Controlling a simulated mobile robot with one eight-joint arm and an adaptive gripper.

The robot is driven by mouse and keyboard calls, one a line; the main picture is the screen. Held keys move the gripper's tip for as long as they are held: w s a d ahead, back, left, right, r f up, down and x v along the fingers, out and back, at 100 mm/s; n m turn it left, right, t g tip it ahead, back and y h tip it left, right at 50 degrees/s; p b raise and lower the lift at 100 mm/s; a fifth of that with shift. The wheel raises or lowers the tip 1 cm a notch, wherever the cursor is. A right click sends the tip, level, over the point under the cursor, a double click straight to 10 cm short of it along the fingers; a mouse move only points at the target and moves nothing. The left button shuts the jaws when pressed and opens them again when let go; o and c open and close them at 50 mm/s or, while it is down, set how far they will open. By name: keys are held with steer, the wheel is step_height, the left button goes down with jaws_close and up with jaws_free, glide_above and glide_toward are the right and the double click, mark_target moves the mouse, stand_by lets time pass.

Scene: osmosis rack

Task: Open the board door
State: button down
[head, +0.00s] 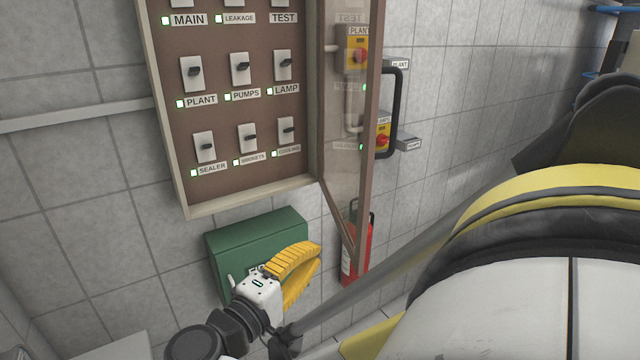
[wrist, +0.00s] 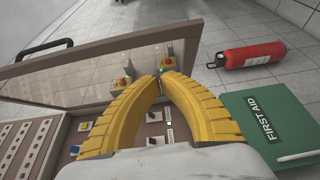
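The board (head: 245,190) is a brown panel in a pale frame with several labelled switches on the wall. Its see-through door (head: 343,200) has a brown frame and stands swung out from the board's right side. The black door handle (head: 398,110) is on the door's outer edge. In the wrist view the door (wrist: 75,78) spans the upper left, with the handle (wrist: 45,48) at its far left. My gripper (head: 318,252) is below the board, apart from the handle. Its yellow fingers (wrist: 162,76) come together at the tips with nothing seen held.
A green first aid box (head: 255,235) is on the wall behind my gripper. A red fire extinguisher (head: 365,245) is beyond the door's lower edge. Emergency switches (head: 383,138) are on the wall to the right. A pale rail (head: 75,115) runs along the wall at left.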

mark_target(355, 228)
steer(key=w+d, duration=0.2)
steer(key=w+d+b, duration=0.1)
steer(key=w+d, duration=0.1)
steer(key=d, duration=0.1)
steer(key=shift+w+d, duration=0.2)
steer(key=shift+w, duration=0.05)
steer(key=shift+w+d, duration=0.1)
steer(key=shift+d, duration=0.3)
